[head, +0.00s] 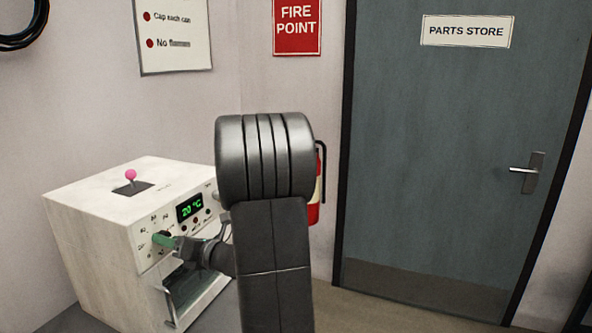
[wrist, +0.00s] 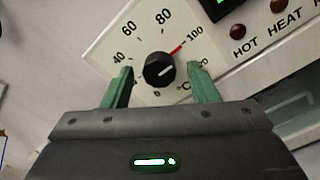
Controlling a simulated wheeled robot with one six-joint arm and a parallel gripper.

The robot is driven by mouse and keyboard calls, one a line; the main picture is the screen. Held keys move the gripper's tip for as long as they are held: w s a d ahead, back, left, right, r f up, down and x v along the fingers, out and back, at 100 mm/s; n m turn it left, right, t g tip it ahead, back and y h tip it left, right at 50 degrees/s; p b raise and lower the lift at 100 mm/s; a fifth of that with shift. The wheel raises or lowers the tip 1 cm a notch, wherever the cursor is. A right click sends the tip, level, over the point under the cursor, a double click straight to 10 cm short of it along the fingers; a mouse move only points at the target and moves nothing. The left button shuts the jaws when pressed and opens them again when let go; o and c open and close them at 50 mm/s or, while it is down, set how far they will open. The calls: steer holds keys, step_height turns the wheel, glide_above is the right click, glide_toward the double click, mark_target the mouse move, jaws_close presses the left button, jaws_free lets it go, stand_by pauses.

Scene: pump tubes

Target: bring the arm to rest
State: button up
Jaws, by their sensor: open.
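My gripper (wrist: 160,72) is open, with its two green fingers on either side of a black dial knob (wrist: 159,70) in the wrist view. A gap shows between each finger and the knob. The knob sits on a white temperature scale marked 40 to 100, with a red mark near 100. In the head view my gripper (head: 163,240) is at the front panel of a white box-shaped machine (head: 88,226), and my dark arm stands in the middle of the picture. Part of the panel is hidden behind the gripper and arm.
The machine's display (head: 190,208) reads 20 °C, and a pink-knobbed lever (head: 131,175) stands on its top. A red extinguisher (head: 315,205) is partly hidden behind my arm. A grey door (head: 450,150) stands at the right. The floor before it looks clear.

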steer(key=shift+d, duration=0.15)
steer(key=b+v, duration=0.2)
steer(key=v, duration=1.2)
steer(key=w+a+n+b, duration=0.5)
steer(key=a+n+b, duration=0.8)
steer(key=n+b, duration=0.3)
steer(key=shift+r+n+b, duration=0.25)
steer(key=shift+n+b, duration=0.05)
steer(key=shift+n, duration=1.5)
